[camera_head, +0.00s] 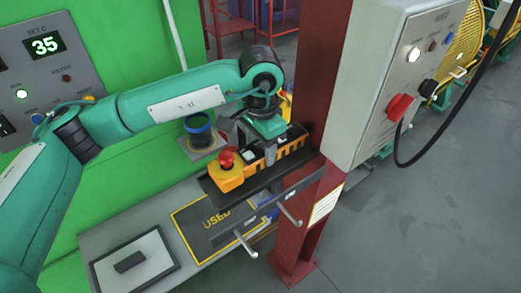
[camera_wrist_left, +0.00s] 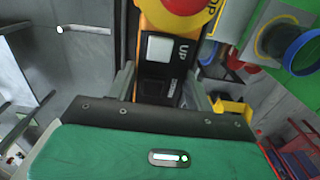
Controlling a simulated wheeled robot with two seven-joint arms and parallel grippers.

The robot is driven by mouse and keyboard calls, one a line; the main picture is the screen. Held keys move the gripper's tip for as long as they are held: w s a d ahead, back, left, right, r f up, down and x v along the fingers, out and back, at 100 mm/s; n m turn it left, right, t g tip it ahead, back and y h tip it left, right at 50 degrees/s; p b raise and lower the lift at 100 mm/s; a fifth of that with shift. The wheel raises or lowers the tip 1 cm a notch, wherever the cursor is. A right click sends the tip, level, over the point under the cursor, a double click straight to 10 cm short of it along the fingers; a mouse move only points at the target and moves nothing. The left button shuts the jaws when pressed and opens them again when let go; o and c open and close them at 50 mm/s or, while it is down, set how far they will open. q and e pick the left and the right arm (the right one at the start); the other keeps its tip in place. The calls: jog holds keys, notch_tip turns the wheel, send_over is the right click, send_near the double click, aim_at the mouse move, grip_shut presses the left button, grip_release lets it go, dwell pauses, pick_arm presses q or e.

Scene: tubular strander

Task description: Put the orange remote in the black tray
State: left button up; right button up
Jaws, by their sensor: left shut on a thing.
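The orange remote (camera_head: 232,178) has a red stop button at its left end and a black and orange striped body reaching right. My left gripper (camera_head: 268,147) comes down over its middle and is shut on it. In the left wrist view the remote (camera_wrist_left: 164,72) lies between my gripper's fingers (camera_wrist_left: 160,88), with a white UP button showing. The black tray (camera_head: 220,203) is directly beneath the remote, beside the red post. I cannot tell whether the remote rests on it or hangs just above. My right gripper is not in view.
The red post (camera_head: 318,120) and grey control box (camera_head: 385,80) stand close on the right. A blue-rimmed cup (camera_head: 198,125) is behind the tray. Two handles (camera_head: 245,243) stick out in front. Below is a bench with a USED mat (camera_head: 195,235) and a framed white panel (camera_head: 150,252).

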pick_arm(q)
notch_tip(320, 180, down, 2)
jog(key=shift+f+p, duration=0.1)
jog(key=shift+p, duration=0.25)
jog(key=shift+f, duration=0.2)
jog(key=shift+f+b, duration=0.2)
jog(key=shift+b, duration=0.2)
jog(key=o, duration=1.3)
jog(key=shift+r, duration=0.1)
